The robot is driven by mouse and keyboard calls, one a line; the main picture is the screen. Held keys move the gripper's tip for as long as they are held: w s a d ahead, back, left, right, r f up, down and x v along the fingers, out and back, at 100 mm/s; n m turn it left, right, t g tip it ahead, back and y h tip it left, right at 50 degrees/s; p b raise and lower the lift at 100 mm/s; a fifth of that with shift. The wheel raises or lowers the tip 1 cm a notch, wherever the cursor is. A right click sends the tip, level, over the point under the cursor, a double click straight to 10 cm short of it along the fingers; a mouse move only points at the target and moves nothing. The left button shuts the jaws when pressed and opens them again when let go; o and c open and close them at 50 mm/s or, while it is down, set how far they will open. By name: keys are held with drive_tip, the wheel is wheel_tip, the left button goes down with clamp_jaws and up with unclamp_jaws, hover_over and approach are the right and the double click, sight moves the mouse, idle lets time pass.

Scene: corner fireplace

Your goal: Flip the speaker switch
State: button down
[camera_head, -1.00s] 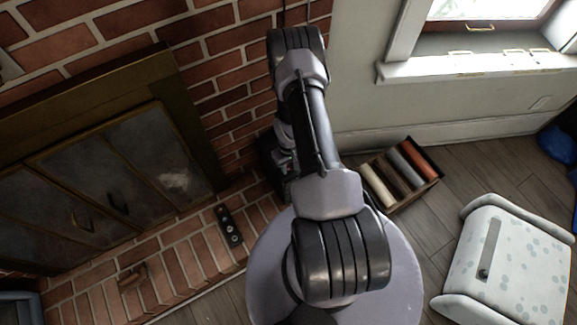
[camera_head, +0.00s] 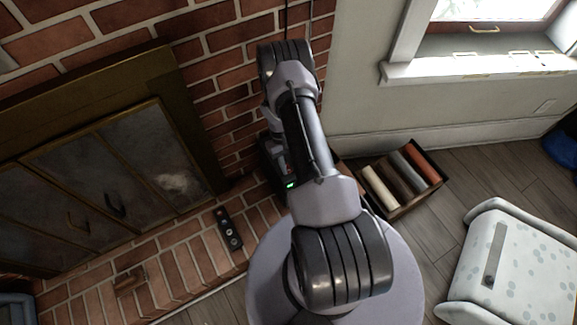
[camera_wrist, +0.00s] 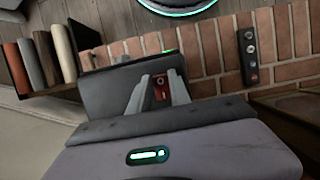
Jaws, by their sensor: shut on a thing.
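The speaker, a dark box, stands in the corner by the brick wall; in the wrist view its dark body (camera_wrist: 103,92) fills the middle left. In the head view it is mostly hidden behind my arm, with a dark edge (camera_head: 268,170) showing. A small red switch (camera_wrist: 161,82) shows on it between my fingers in the wrist view. My gripper (camera_wrist: 160,88) has its two pale fingers at either side of the red switch, closed on it. In the head view my arm hides most of the gripper (camera_head: 281,165).
A black strip with round knobs (camera_head: 229,229) lies on the brick hearth (camera_head: 185,268). A dark box of coloured rolls (camera_head: 400,180) stands right of my arm. A spotted white cabinet (camera_head: 505,262) is at lower right. Wooden floor lies between them.

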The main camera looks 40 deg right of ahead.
drive_tip(key=c, duration=1.2)
unclamp_jaws()
drive_tip(key=p+v, duration=0.6)
drive_tip(key=v, duration=1.1)
drive_tip(key=shift+r, duration=0.2)
drive_tip(key=shift+w+a, duration=0.1)
drive_tip(key=shift+w, duration=0.05)
